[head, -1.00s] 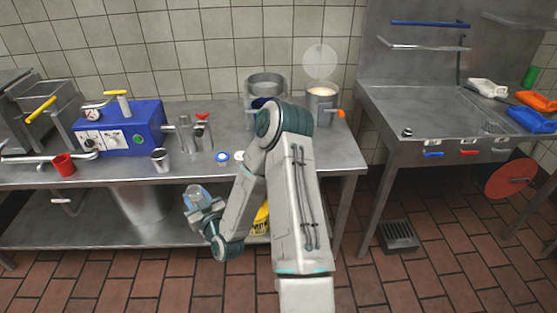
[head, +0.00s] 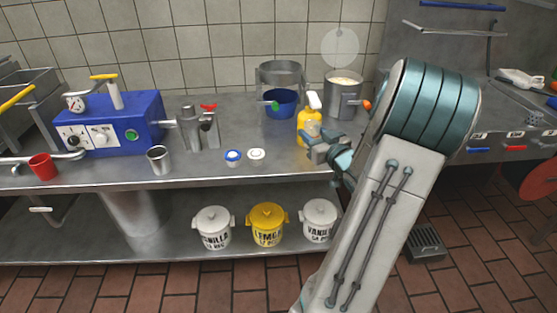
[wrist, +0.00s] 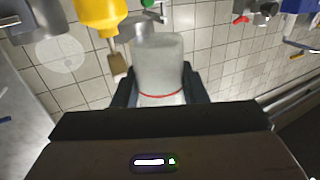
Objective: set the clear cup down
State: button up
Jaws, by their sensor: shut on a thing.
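The clear cup (wrist: 160,62), see-through with a thin red line around it, is between the two dark fingers of my gripper (wrist: 160,85) in the wrist view. The fingers are shut on its sides. In the head view my gripper (head: 325,147) is at the right part of the steel counter (head: 205,172), near its front edge and just in front of the yellow pump bottle (head: 309,127). The cup is hard to make out there. No contact between cup and counter can be seen.
A blue lid (head: 233,156) and a white lid (head: 256,154) lie left of my gripper. A steel cup (head: 159,160) and a red cup (head: 42,167) stand further left. A cream-filled pot (head: 342,97) and a blue bowl (head: 281,104) are behind. Free counter lies between the steel cup and lids.

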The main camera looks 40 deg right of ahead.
jog(key=w+f, duration=0.2)
jog(key=w, duration=0.1)
jog(key=w+a+f+b, duration=0.1)
jog(key=w+f, duration=0.1)
jog(key=w, duration=0.2)
jog(key=w+f+b, duration=0.1)
jog(key=w+f, duration=0.2)
jog(key=w, duration=0.1)
jog(key=shift+w+a+f, duration=0.1)
jog(key=shift+w+a, duration=0.05)
jog(key=shift+a, duration=0.2)
jog(key=shift+f, duration=1.85)
jog(key=shift+b, duration=0.3)
jog(key=shift+f, duration=0.2)
jog(key=o, duration=1)
jog(key=shift+o, duration=0.2)
jog(key=shift+r, duration=0.15)
